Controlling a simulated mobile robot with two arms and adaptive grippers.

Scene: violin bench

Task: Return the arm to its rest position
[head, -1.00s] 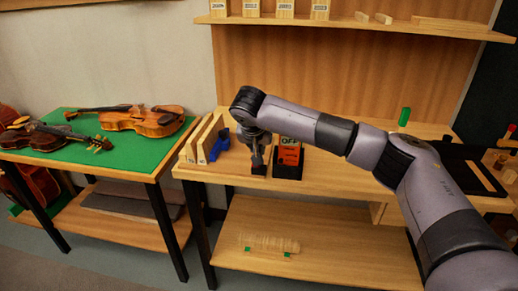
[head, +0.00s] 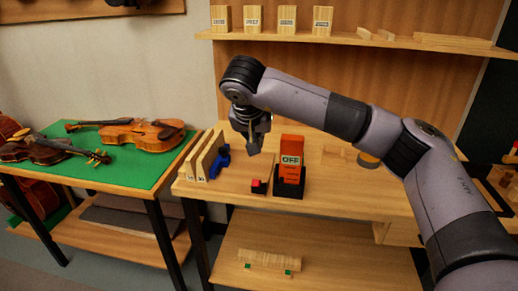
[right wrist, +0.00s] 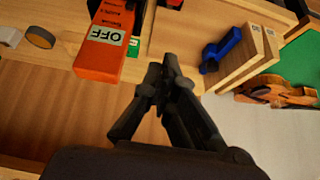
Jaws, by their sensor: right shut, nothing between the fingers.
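My right arm reaches in from the right in the head view. Its gripper (head: 254,150) hangs pointing down above the bench (head: 340,195), with its fingers together and nothing between them. A small black box with a red top (head: 259,186) sits on the bench below the gripper, apart from it. In the right wrist view the closed fingers (right wrist: 165,68) point toward the bench, beside an orange block marked OFF (right wrist: 103,45). That orange block (head: 291,160) stands in a black base to the right of the small box in the head view. My left gripper is not in view.
Upright wooden boards (head: 207,153) and a blue tool (head: 220,161) stand left of the gripper. Violins (head: 135,131) lie on a green-topped table (head: 100,165) at left. A shelf (head: 340,40) with wooden blocks runs above. My forearm covers part of the bench's right side.

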